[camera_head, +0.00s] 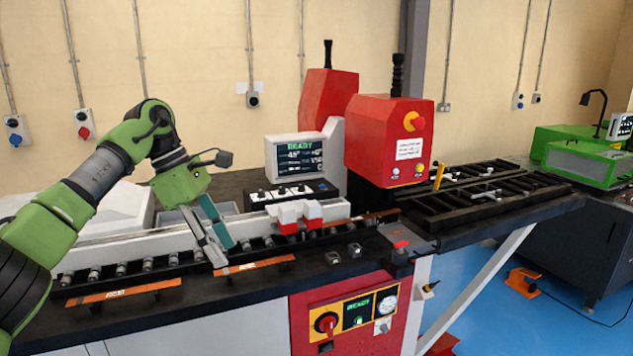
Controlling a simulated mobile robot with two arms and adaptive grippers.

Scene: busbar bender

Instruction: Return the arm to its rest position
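My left arm comes in from the left in the head view, green and grey, bent at a raised elbow. Its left gripper (224,255) points down and to the right over the roller track (150,265) at the front of the machine. One finger looks grey and the other teal; they lie nearly side by side from this angle, so the gap between them is unclear. I see no busbar clearly held in it. The fingertips appear near the rollers, but contact cannot be told. My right gripper and arm are not in view.
The bender has red housings (388,140), a READY screen (296,158), red-and-white blocks (298,217) and a front control panel (348,318). Orange strips (123,293) line the front edge. A black rack (480,195) extends right. A green machine (570,155) stands beyond. Blue floor shows at right.

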